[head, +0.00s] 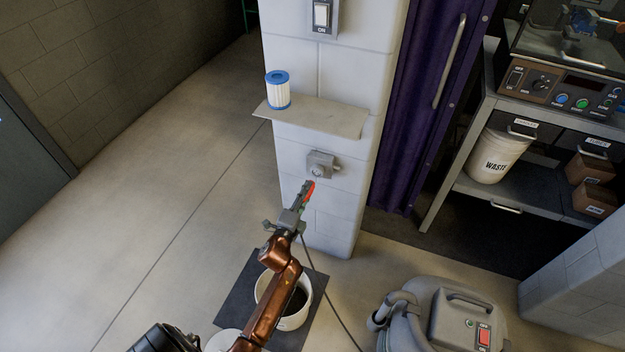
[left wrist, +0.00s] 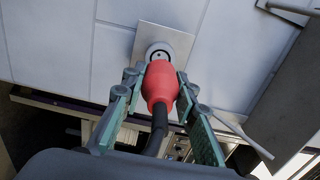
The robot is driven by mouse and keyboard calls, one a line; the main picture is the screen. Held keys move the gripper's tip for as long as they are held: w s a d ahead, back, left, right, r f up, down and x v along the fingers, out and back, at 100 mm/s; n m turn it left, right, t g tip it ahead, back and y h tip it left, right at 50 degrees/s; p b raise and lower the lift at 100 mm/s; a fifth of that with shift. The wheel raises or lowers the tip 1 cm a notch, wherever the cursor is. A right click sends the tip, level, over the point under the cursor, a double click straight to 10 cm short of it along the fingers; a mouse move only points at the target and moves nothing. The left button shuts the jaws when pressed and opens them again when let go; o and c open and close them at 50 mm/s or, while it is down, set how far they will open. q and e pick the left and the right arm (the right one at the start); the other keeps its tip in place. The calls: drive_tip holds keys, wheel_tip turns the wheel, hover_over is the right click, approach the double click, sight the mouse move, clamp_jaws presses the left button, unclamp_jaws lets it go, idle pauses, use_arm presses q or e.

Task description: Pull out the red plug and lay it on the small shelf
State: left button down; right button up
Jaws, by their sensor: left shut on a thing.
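The red plug (head: 310,187) is in the jaws of my left gripper (head: 306,191), in front of the pillar. In the left wrist view the plug (left wrist: 160,83) sits between the two fingers of the left gripper (left wrist: 160,92), its dark cable trailing back toward the camera. The grey wall socket (head: 320,163) is just above the plug in the head view; its round face (left wrist: 160,50) shows behind the plug's tip. I cannot tell whether the tip still touches it. The small shelf (head: 335,117) juts from the pillar above the socket. My right gripper is not in view.
A blue-and-white cylinder (head: 278,90) stands on the shelf's left end; the rest is bare. A switch (head: 321,15) is above. A bucket (head: 295,318) stands below my arm. A grey vacuum machine (head: 440,318) is at lower right, a purple curtain (head: 425,100) beside the pillar.

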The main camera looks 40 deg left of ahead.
use_arm(q)
drive_tip(key=shift+s, duration=0.1)
drive_tip(key=shift+p+v, duration=0.45)
drive_tip(key=shift+v, duration=0.8)
drive_tip(key=shift+p+v, duration=0.55)
drive_tip(key=shift+v, duration=1.6)
